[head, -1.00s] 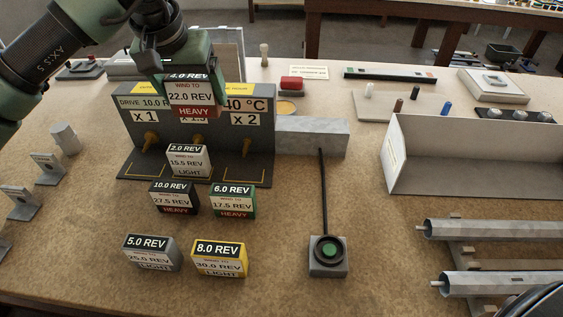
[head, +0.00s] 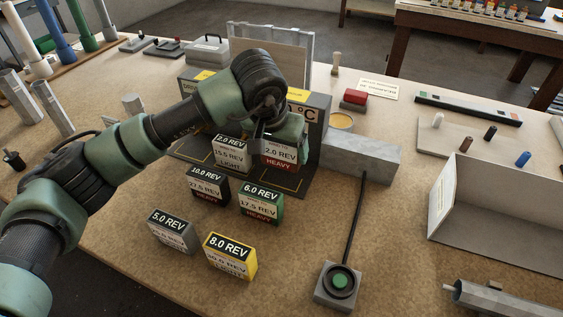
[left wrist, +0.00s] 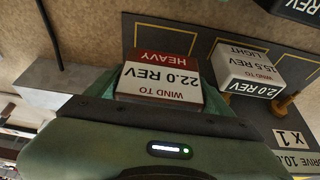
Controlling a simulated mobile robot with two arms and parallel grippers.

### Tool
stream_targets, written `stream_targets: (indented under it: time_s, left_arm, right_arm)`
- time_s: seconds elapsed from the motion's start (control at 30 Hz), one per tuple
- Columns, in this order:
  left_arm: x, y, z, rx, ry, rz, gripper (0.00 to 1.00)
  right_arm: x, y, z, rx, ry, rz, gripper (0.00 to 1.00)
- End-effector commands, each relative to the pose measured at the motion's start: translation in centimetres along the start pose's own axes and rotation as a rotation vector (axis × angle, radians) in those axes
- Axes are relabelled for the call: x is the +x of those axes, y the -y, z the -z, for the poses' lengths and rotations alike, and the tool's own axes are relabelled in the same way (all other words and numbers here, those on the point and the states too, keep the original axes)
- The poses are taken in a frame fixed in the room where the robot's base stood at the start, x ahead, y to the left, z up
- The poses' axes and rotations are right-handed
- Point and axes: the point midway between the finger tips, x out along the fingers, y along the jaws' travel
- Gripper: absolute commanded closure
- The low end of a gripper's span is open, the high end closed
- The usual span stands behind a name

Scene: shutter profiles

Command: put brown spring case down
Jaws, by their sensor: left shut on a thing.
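The brown spring case (head: 280,155), with a white label reading "22.0 REV" and a red-brown "HEAVY" band, is held upright in my left gripper (head: 284,138). In the left wrist view the case (left wrist: 161,80) sits between the green fingers, over or on a yellow-outlined bay of the dark test stand (head: 314,125). I cannot tell whether its bottom touches the base. The white 2.0 REV light case (head: 231,152) stands beside it to the left, with a gap between them in the wrist view. My forearm hides much of the stand's front. My right gripper is not in view.
The 10.0 REV (head: 208,186), green 6.0 REV (head: 261,202), grey 5.0 REV (head: 171,232) and yellow 8.0 REV (head: 230,257) cases stand in front. A grey block (head: 362,155) adjoins the stand at right. A green button box (head: 339,285) stands front right.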

Motion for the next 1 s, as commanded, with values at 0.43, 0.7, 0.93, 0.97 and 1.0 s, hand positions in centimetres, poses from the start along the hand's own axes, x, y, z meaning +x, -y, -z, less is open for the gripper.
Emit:
stream_targets:
  time_s: [0.43,0.7,0.93,0.97,1.0]
  left_arm:
    - [4.2,0.0,-1.7,-0.003,0.001,-0.001,0.77]
    - [4.8,0.0,-1.8,-0.001,-0.005,0.000,0.77]
    - [5.1,0.0,-2.0,-0.001,-0.002,0.000,0.07]
    - [5.1,0.0,-2.0,-0.001,-0.002,0.000,0.00]
    - [5.1,0.1,-2.0,-0.001,-0.002,0.000,0.00]
  right_arm:
    - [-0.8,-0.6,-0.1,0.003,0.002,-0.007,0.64]
    - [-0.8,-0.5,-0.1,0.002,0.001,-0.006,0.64]
    - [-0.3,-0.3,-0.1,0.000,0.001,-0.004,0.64]
    - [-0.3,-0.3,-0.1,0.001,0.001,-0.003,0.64]
    - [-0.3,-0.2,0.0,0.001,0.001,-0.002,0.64]
